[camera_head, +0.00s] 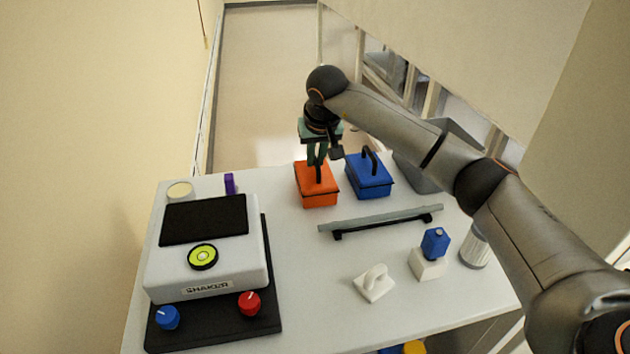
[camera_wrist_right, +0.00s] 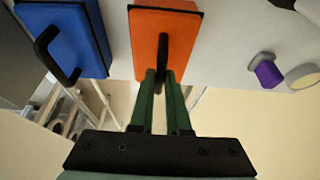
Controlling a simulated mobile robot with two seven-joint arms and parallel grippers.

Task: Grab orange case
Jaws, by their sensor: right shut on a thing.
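The orange case (camera_head: 317,186) stands at the far edge of the white table, with a black handle on top. It also shows in the right wrist view (camera_wrist_right: 147,50). My right gripper (camera_head: 318,160) is above the case, with its green fingers shut on the black handle. In the right wrist view the fingertips (camera_wrist_right: 160,78) meet around the handle's end. The case appears to rest on the table; I cannot tell whether there is a small gap under it. My left gripper is not in view.
A blue case (camera_head: 370,178) with a black handle stands close to the right of the orange one. A grey bar (camera_head: 382,219) lies in front of both. A shaker (camera_head: 207,245) fills the left side. A grey bin (camera_head: 425,172) is at the right. Bare table lies between shaker and bar.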

